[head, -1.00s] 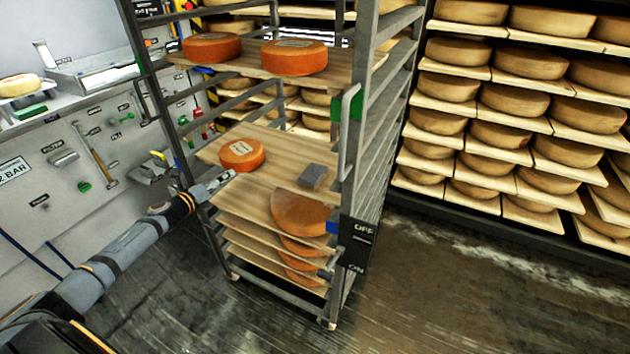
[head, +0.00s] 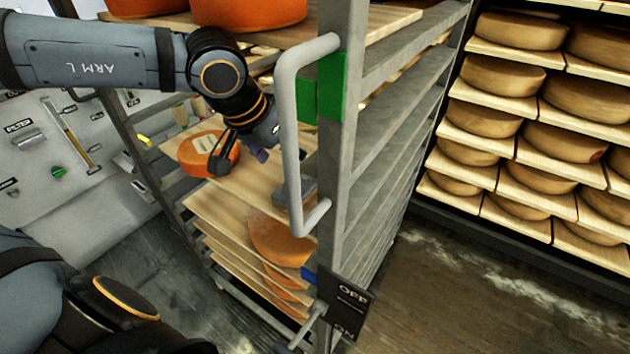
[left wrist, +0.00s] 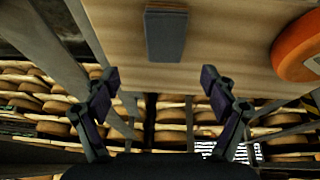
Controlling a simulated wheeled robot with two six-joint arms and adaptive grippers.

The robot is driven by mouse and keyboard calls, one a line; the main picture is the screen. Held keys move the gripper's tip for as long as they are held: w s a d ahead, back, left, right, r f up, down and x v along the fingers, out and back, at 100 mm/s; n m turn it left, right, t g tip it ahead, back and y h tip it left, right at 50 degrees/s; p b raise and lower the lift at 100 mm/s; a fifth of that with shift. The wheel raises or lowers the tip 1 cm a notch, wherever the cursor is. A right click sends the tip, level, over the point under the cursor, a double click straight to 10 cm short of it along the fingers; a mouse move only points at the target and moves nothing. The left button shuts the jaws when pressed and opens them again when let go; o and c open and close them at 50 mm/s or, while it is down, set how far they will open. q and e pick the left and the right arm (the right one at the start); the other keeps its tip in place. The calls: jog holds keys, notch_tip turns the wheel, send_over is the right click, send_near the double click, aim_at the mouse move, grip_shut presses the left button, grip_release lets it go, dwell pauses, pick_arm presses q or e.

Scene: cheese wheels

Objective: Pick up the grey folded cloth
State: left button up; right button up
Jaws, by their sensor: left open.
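The grey folded cloth (head: 309,188) lies on a wooden shelf board (head: 235,182) of the metal rack, partly hidden behind the rack's handle in the head view. In the left wrist view the cloth (left wrist: 166,33) is a dark grey rectangle at the top, ahead of the fingertips and roughly between them sideways. My left gripper (head: 244,154) is over the same board, between an orange cheese wheel and the cloth. In the left wrist view its fingers (left wrist: 158,80) are spread with nothing between them. My right gripper is not in view.
The orange cheese wheel (head: 208,153) sits left of the gripper on that board. Large cheese wheels (head: 248,12) sit on the board above. The rack's grey handle (head: 290,130) and post (head: 340,150) stand in front. Lower boards hold more cheese (head: 275,240).

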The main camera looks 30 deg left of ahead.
aim_at(309, 188)
pick_arm(q)
jog(key=shift+s+a+f+m, duration=0.1)
jog(key=shift+s+a+m, duration=0.2)
jog(key=shift+s, duration=0.35)
jog(key=x, duration=0.5)
jog(key=shift+b+x, duration=0.7)
jog(key=shift+x, duration=2.05)
jog(key=shift+w+a, duration=0.1)
jog(key=shift+w, duration=0.05)
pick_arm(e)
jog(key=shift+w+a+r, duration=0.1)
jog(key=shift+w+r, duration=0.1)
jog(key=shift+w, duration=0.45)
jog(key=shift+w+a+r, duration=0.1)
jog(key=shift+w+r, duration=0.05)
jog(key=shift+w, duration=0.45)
pick_arm(q)
jog(key=shift+f, duration=0.1)
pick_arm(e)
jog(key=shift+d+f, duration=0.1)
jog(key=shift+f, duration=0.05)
